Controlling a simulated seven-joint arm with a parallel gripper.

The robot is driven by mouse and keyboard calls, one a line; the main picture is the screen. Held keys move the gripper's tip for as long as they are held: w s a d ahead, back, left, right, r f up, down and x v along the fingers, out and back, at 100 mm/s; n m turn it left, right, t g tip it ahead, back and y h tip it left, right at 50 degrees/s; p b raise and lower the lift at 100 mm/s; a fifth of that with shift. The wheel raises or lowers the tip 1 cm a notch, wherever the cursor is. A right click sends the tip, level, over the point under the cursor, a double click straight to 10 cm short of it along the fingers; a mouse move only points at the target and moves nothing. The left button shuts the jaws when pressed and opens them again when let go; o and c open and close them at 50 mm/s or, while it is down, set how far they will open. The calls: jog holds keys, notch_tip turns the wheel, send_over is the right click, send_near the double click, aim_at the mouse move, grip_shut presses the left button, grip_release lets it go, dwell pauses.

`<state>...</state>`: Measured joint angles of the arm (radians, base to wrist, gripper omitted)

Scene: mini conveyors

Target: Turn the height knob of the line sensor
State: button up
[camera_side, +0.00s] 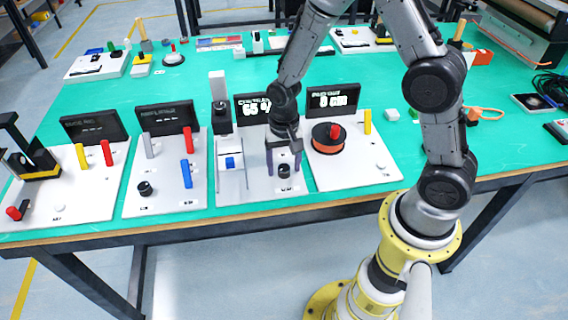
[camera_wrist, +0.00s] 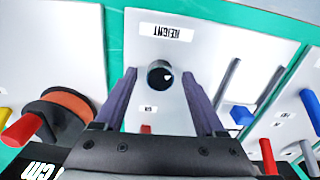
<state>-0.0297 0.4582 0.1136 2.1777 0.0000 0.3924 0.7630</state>
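The height knob (camera_side: 284,172) is a short black cylinder near the front of a white board (camera_side: 257,187). In the wrist view the knob (camera_wrist: 159,74) has a small white mark on top, and a HEIGHT label (camera_wrist: 160,32) lies beside it. My gripper (camera_side: 283,166) points down over the knob. Its fingers are apart, one on each side of the knob; the wrist view shows a gap on both sides, and I cannot tell how deep the tips reach. A display (camera_side: 246,108) behind the gripper is partly hidden by my arm and shows 65.
On the same board, a blue block (camera_side: 230,162) sits at the left, with a tall black and grey post (camera_side: 219,100) behind it. An orange-and-black spool (camera_side: 328,139) with a red handle stands on the board to the right. Another board (camera_side: 166,175) with a blue lever is to the left.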

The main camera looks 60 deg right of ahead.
grip_shut()
jog(key=shift+n, duration=0.4)
jog(key=n, duration=1.1)
jog(key=shift+r, duration=0.1)
dwell(0.5)
jog(key=shift+o, duration=0.2)
grip_release()
